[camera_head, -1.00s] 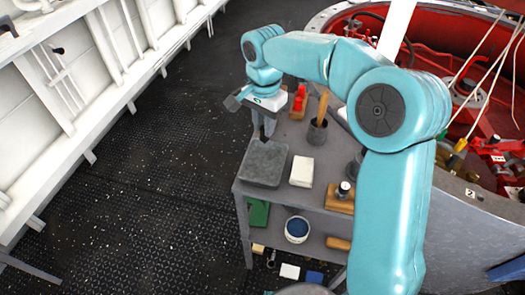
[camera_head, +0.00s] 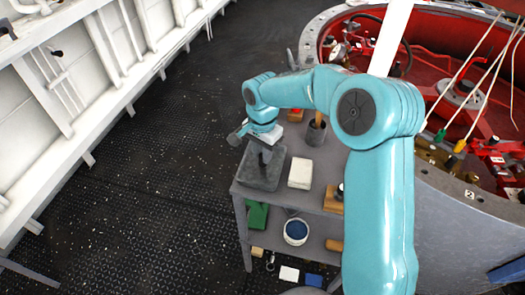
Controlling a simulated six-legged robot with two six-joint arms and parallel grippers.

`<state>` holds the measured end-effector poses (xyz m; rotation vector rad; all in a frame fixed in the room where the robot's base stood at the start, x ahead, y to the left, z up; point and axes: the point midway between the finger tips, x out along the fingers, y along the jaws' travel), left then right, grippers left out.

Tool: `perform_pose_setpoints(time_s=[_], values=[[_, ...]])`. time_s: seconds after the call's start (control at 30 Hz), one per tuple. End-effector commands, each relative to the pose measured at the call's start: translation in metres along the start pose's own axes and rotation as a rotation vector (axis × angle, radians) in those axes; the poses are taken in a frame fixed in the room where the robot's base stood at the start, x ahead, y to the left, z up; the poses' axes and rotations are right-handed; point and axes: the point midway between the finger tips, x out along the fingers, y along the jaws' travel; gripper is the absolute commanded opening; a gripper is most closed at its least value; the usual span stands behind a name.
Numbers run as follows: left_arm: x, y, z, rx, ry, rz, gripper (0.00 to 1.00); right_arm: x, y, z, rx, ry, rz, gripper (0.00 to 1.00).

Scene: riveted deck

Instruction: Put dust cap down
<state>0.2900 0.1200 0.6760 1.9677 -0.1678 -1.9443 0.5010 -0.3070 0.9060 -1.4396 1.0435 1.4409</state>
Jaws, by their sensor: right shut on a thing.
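My right gripper (camera_head: 266,156) reaches down over the dark grey tray (camera_head: 258,182) at the left end of the grey cart's top. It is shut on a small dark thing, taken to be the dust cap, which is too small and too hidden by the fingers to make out. The fingertips are low, at or just above the tray; I cannot tell whether the held thing touches it. My left gripper is not in view.
A white block (camera_head: 300,173) lies right of the tray, with a dark cup (camera_head: 316,133) behind and a wooden block (camera_head: 333,199) in front. The lower shelf holds a white tub (camera_head: 296,231) and a green box (camera_head: 257,215). A red-lined round opening (camera_head: 440,60) lies at right.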

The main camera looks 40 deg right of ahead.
Motion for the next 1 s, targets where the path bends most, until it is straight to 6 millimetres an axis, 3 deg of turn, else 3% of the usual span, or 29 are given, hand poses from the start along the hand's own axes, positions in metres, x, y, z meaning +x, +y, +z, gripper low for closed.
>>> perform_pose_setpoints(time_s=[0.03,0.1,0.47,0.8,1.0], values=[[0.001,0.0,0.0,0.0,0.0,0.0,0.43,0.001,0.0,0.0,0.0,0.0,0.0,0.34],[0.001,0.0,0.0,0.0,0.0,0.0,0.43,0.001,0.0,0.0,0.0,0.0,0.0,0.49],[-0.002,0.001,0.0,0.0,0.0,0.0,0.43,-0.006,0.0,0.0,0.0,0.001,-0.001,0.49],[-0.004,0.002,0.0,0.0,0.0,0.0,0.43,-0.079,-0.001,-0.001,0.0,0.002,-0.004,0.49],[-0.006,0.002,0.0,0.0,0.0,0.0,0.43,-0.112,-0.001,0.0,0.0,0.0,-0.002,0.49]])
